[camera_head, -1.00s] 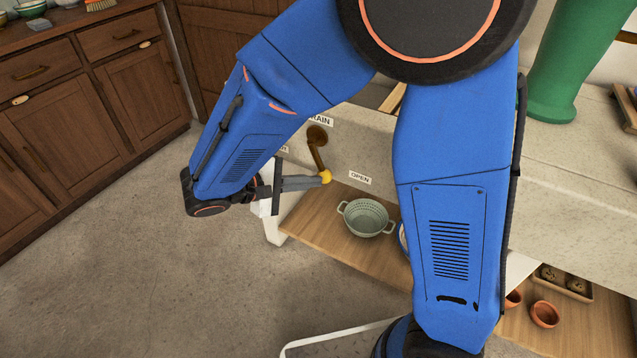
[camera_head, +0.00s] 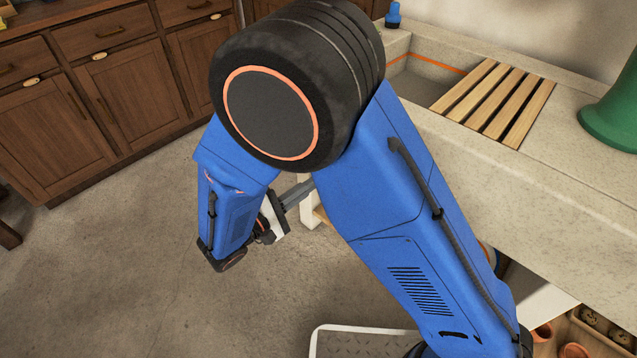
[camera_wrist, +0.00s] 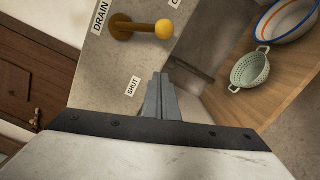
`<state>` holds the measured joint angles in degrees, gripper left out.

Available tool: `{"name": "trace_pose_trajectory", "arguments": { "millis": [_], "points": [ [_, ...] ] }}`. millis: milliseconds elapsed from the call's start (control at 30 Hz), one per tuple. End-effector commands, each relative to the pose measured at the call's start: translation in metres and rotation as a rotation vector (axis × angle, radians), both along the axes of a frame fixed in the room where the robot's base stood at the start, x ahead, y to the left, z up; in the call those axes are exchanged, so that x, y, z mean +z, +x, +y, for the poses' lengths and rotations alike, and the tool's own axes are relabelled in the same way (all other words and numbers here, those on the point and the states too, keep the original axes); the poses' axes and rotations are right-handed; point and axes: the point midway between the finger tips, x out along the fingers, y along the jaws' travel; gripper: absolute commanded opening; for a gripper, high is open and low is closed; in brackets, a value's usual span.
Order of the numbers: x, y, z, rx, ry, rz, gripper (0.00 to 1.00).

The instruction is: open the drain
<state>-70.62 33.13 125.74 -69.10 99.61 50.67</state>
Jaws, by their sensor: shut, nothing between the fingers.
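The drain lever (camera_wrist: 138,28) shows in the wrist view, a brass arm on a round pivot with a yellow knob (camera_wrist: 163,29) at its end. It is on the pale sink front, beside a DRAIN label (camera_wrist: 101,15). A SHUT label (camera_wrist: 132,87) lies nearer my gripper. Another label (camera_wrist: 174,3), cut off at the top edge, is closer to the knob. My gripper (camera_wrist: 162,78) is shut and empty, apart from the knob. In the head view my gripper (camera_head: 304,190) is partly hidden by my arm, which also hides the lever.
A wooden shelf (camera_wrist: 283,80) under the sink holds a green colander (camera_wrist: 250,69) and a blue-and-orange-rimmed bowl (camera_wrist: 290,17). The sink (camera_head: 432,78) has a slatted rack (camera_head: 494,103) on it. Brown cabinets (camera_head: 125,90) stand at the left, with clear floor (camera_head: 120,240) before them.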

Motion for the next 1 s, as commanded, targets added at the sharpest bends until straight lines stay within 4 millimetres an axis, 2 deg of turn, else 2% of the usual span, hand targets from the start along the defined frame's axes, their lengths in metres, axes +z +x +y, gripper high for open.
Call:
{"name": "trace_pose_trajectory", "arguments": {
  "millis": [467,700,1000],
  "points": [
    [0.002,0.061,-0.057,-0.005,0.0,0.002,0.0],
    [0.013,0.047,-0.081,-0.002,0.0,0.002,0.0],
    [0.016,0.042,-0.089,-0.002,0.0,0.002,0.0]
  ]
}}
